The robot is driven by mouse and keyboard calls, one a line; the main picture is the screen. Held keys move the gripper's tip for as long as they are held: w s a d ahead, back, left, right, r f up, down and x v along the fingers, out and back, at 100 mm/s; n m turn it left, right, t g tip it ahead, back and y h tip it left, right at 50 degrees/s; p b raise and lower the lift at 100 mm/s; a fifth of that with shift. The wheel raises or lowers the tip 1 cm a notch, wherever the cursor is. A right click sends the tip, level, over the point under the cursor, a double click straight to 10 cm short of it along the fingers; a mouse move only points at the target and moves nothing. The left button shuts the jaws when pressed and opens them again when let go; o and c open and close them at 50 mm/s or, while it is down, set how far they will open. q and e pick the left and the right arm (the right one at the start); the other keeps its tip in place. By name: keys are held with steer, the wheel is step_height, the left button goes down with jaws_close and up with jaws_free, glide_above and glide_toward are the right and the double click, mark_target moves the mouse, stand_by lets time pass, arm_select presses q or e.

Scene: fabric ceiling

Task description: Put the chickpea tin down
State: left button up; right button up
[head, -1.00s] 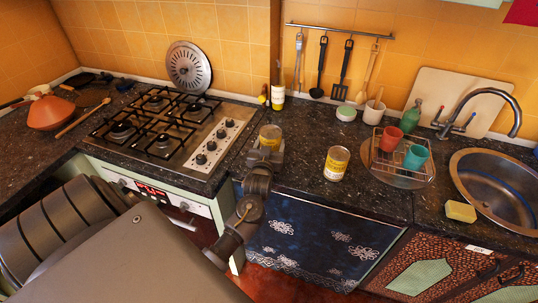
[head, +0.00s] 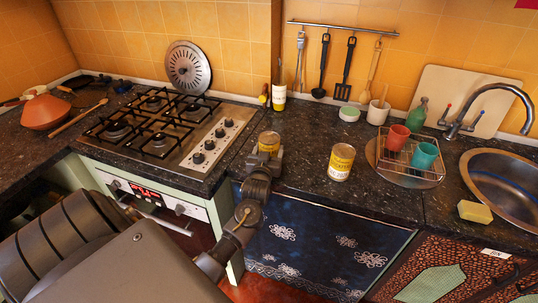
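A yellow-labelled tin (head: 269,142) with a metal lid is at my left gripper (head: 266,155), near the counter's front edge, right of the stove. The gripper reaches it from the front and seems shut around its lower part; the fingertips are mostly hidden. The tin is upright. I cannot tell whether its base touches the counter. A second yellow-and-white tin (head: 341,162) stands upright on the counter to the right, apart from the gripper. The labels are too small to read, so I cannot tell which holds chickpeas. My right gripper is not in view.
The gas stove (head: 175,130) is to the left. A wire rack with cups (head: 409,160) on a round board, a yellow sponge (head: 475,211) and the sink (head: 508,185) are to the right. A bottle (head: 279,96) stands behind. Dark counter (head: 305,135) between the tins is clear.

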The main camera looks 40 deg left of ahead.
arm_select(q)
steer(key=shift+r, duration=0.15)
steer(key=o, duration=0.9)
steer(key=shift+f, duration=0.25)
steer(key=o, duration=0.4)
steer(key=shift+r, duration=0.1)
steer(key=shift+r, duration=0.15)
steer(key=shift+b+v, duration=1.05)
steer(key=shift+v, duration=5.05)
steer(key=shift+w, duration=0.1)
